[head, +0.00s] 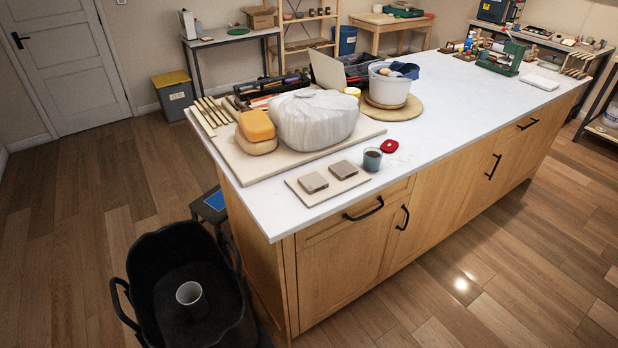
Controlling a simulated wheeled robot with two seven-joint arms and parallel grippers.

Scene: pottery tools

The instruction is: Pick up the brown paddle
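I cannot clearly make out a brown paddle. Several pale wooden sticks (208,112) lie at the left end of the white worktop (440,108), and more small tools (268,92) lie crowded behind the wrapped lump; a paddle among them is too small or too hidden to tell. Neither of my grippers is in the head view.
A board (243,172) carries an orange sponge-like block (257,125) and a white wrapped lump (312,120). A dark cup (372,159), small tile board (300,190) and white bucket (389,87) stand nearby. A black tub (150,265) stands on the floor. The worktop's middle is clear.

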